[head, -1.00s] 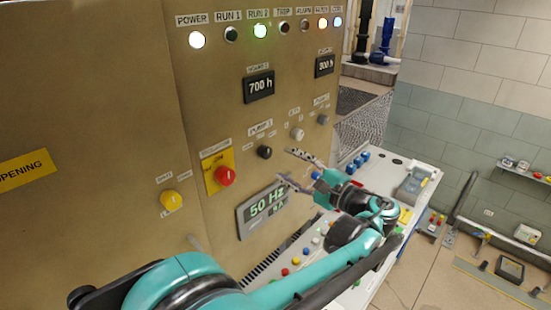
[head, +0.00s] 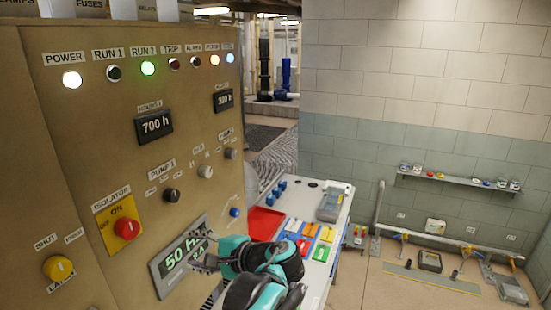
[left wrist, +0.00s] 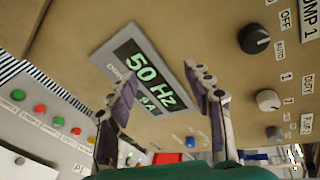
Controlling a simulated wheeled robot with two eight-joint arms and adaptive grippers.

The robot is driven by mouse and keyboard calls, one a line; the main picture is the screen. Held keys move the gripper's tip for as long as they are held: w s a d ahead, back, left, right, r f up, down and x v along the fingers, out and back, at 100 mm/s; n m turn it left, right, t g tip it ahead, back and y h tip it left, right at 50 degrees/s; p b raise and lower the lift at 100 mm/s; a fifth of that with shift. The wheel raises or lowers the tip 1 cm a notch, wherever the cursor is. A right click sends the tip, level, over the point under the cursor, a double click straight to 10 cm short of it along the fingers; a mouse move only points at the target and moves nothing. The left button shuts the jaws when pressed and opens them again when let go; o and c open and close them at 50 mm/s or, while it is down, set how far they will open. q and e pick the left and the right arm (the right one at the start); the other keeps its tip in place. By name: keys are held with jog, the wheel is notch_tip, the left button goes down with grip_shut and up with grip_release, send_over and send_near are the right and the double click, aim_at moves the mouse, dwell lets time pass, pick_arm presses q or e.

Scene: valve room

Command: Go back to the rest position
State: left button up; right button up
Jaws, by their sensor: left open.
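My left gripper (head: 202,252) is open and empty in the head view, close in front of the lower part of the tan control cabinet (head: 60,150). It overlaps the right edge of the grey 50 Hz display (head: 178,258). In the left wrist view the two fingers of the left gripper (left wrist: 160,95) stand apart, with the 50 Hz display (left wrist: 150,70) seen between and beyond them. Nothing is between the fingers. I cannot tell whether they touch the panel. My right gripper is in neither view.
The cabinet carries a red isolator knob (head: 127,228), a black pump knob (head: 172,195) and a yellow knob (head: 58,268). A white bench (head: 330,225) with a red tray (head: 265,222) stands to the right. Open floor (head: 380,290) lies beyond it.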

pick_arm(q)
jog(key=s+a+f+n+h+b, duration=0.1)
jog(key=s+f+h+b, duration=0.15)
jog(key=f, duration=0.35)
jog(key=s+a+f+n+h+b, duration=0.1)
jog(key=s+a+f+h+b, duration=0.15)
jog(key=f, duration=0.45)
jog(key=s+d+f+n+h+b, duration=0.3)
jog(key=s+d+f+h+b, duration=0.1)
jog(key=f, duration=0.5)
jog(key=s+d+f+n+t+h+b, duration=0.1)
jog(key=s+d+f+n+h+b, duration=0.3)
jog(key=s+f, duration=0.3)
notch_tip(320, 180, down, 4)
jog(key=shift+d+r+b, duration=0.2)
jog(key=shift+r+b, duration=0.05)
jog(key=shift+b, duration=0.3)
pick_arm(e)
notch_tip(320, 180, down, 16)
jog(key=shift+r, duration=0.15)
